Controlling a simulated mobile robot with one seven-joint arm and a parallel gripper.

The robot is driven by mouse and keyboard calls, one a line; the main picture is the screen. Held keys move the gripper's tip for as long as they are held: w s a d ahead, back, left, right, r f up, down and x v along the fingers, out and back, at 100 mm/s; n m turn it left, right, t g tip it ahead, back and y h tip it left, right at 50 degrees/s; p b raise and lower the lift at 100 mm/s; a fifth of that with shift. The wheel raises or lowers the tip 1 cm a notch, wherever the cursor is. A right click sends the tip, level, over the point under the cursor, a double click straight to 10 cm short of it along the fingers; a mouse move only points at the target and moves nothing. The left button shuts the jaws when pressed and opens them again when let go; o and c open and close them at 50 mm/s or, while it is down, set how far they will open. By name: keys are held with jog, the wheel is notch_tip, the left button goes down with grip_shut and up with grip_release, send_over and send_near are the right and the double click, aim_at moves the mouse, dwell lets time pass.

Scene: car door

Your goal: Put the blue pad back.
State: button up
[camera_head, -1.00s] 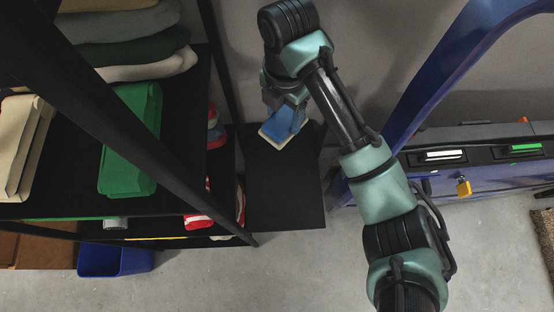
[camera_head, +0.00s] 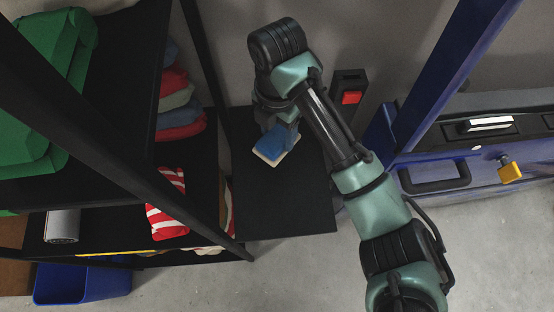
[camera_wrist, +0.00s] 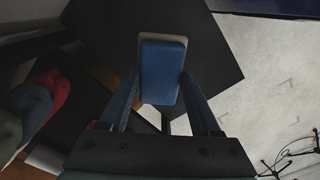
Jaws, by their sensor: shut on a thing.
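The blue pad (camera_head: 273,144) has a blue back and a pale face along its lower edge. My gripper (camera_head: 284,127) is shut on it, over the small black table (camera_head: 300,205) beside the shelf rack. In the wrist view, the pad (camera_wrist: 159,72) sits between the two fingers of my gripper (camera_wrist: 160,92), with the black table top (camera_wrist: 215,60) behind it. I cannot tell whether the pad touches the table top or is a little above it.
A black shelf rack (camera_head: 100,245) with folded cloths and a red-striped cloth (camera_head: 167,205) stands at left. A blue bin (camera_head: 80,285) is under it. A blue car door (camera_head: 440,200) stands at right. A red button box (camera_head: 350,97) is behind the table. The table's front is clear.

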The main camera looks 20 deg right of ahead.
notch_tip(320, 180, down, 9)
jog(key=shift+f+b, duration=0.1)
jog(key=shift+b, duration=1)
jog(key=o, duration=1.2)
notch_tip(320, 180, up, 12)
jog(key=p, duration=0.3)
